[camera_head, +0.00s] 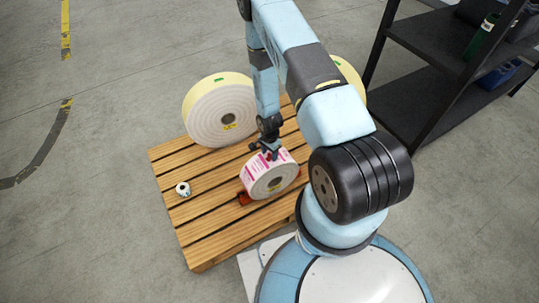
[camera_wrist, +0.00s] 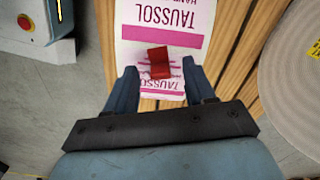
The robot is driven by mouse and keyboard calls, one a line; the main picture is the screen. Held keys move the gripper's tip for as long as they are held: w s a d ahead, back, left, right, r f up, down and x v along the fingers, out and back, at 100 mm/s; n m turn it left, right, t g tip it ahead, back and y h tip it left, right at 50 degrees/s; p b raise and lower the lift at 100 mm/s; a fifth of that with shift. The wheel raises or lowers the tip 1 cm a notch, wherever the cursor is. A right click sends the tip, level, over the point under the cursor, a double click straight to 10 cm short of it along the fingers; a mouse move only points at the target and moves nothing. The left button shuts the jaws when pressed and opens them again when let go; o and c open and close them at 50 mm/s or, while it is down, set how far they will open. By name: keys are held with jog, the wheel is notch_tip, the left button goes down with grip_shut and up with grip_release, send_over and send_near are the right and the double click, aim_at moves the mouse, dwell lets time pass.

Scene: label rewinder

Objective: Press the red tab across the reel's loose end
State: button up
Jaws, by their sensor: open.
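The reel (camera_head: 270,178) stands on edge on the wooden pallet, with white labels printed in pink around its rim. In the wrist view its printed face (camera_wrist: 165,18) runs up the middle. The red tab (camera_wrist: 158,58) lies over the printed labels and looks bent or raised at one part. My gripper (camera_head: 269,153) is above the reel's top. In the wrist view its open fingers (camera_wrist: 159,70) are on either side of the red tab, with visible gaps to it. I cannot tell whether the fingertips touch the labels, and the loose end's edge is not clear.
The slatted pallet (camera_head: 205,237) has bare room at the front left. A large cream reel (camera_head: 219,108) stands behind, another (camera_head: 351,78) is partly behind my arm. A small white roll (camera_head: 183,189) lies left. A red-orange piece (camera_head: 244,198) is beside the label reel. Dark shelving (camera_head: 430,75) stands right.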

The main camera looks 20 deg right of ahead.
notch_tip(320, 180, up, 12)
jog(key=shift+r, duration=0.2)
dwell(0.4)
